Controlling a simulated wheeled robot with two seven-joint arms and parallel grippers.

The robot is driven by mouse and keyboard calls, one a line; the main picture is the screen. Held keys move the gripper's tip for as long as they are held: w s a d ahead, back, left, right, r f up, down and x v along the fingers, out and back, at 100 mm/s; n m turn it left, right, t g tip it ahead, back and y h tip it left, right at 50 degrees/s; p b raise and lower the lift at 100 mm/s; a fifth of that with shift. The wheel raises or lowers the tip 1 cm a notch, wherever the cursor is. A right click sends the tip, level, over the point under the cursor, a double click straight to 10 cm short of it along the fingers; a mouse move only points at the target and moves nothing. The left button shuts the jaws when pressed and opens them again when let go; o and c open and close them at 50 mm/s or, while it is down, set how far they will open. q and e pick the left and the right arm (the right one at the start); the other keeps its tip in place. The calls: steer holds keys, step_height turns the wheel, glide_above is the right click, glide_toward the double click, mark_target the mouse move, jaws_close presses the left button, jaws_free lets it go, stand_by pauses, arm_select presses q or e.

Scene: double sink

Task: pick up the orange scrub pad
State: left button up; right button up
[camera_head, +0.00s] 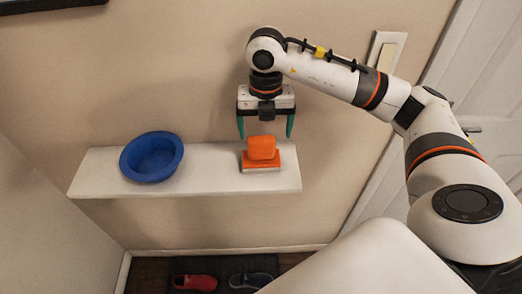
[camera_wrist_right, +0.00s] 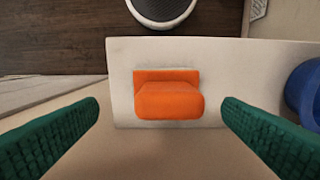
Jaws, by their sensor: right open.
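The orange scrub pad (camera_head: 262,148) sits near the right end of a white wall shelf (camera_head: 215,181), on top of a flat orange and white base (camera_head: 261,167). In the right wrist view the pad (camera_wrist_right: 169,103) lies between the two green fingers, with a gap on each side. My right gripper (camera_head: 266,133) points down just above the pad; its fingers are spread wide and touch nothing that I can see. My left gripper is in neither view.
A blue bowl (camera_head: 152,157) stands on the left part of the shelf, and its edge also shows in the right wrist view (camera_wrist_right: 305,94). The shelf between bowl and pad is bare. A red shoe (camera_head: 195,282) and a dark shoe (camera_head: 250,280) lie on the floor below.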

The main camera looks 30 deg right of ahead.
mark_target(261, 137)
steer(key=shift+w+f, duration=0.3)
steer(key=shift+f, duration=0.6)
steer(key=f, duration=0.1)
steer(key=f+p, duration=0.2)
steer(key=f, duration=0.1)
steer(key=shift+w+a, duration=0.15)
steer(key=shift+a, duration=0.1)
steer(key=shift+f, duration=0.65)
steer(key=shift+w, duration=0.1)
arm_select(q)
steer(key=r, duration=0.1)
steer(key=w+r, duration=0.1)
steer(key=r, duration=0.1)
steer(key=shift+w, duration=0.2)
arm_select(e)
steer(key=c, duration=1.2)
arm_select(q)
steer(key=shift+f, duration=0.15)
arm_select(e)
steer(key=shift+r, duration=0.1)
